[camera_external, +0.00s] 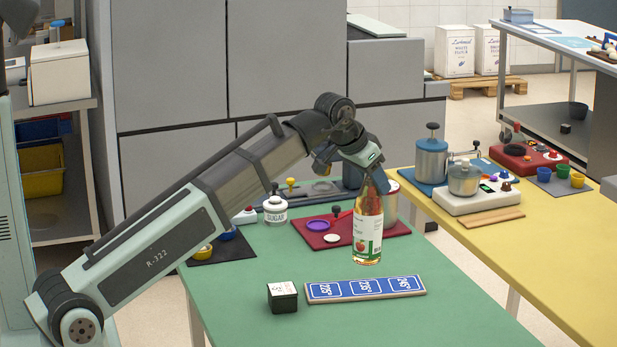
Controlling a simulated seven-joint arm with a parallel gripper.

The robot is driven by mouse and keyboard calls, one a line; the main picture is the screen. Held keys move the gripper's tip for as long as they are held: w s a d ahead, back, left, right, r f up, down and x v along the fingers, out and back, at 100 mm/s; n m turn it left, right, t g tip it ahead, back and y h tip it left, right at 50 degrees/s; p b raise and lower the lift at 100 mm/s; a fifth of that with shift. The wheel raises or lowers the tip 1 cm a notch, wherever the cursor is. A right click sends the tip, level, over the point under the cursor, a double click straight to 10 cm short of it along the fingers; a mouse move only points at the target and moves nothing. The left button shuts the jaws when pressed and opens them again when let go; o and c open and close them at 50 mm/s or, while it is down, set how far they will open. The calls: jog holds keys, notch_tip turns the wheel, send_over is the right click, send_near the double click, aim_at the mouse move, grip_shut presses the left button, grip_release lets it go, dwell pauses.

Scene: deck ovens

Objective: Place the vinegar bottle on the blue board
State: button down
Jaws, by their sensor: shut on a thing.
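The vinegar bottle (367,240) is a clear bottle with amber liquid and a white label with a red fruit picture. It is upright in my gripper (369,186), which is shut around its neck; the fingertips are partly hidden. The bottle shows in front of the right part of the red board, behind the blue-tiled strip. I cannot tell whether its base touches the green table. A flat strip with blue tiles and white marks (335,291) lies near the table's front. Another blue board (411,178) lies on the yellow table, under a grey canister.
A red board (376,228) with a purple dish (318,225) lies behind the bottle. A white sugar jar (275,209) stands left of it. A small black box with a white top (283,297) sits beside the tiled strip. The green table's right front is clear.

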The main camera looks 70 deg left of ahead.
aim_at(374, 209)
jog(key=shift+f, duration=3.6)
jog(key=c, duration=0.7)
grip_release()
jog(key=v, duration=1.2)
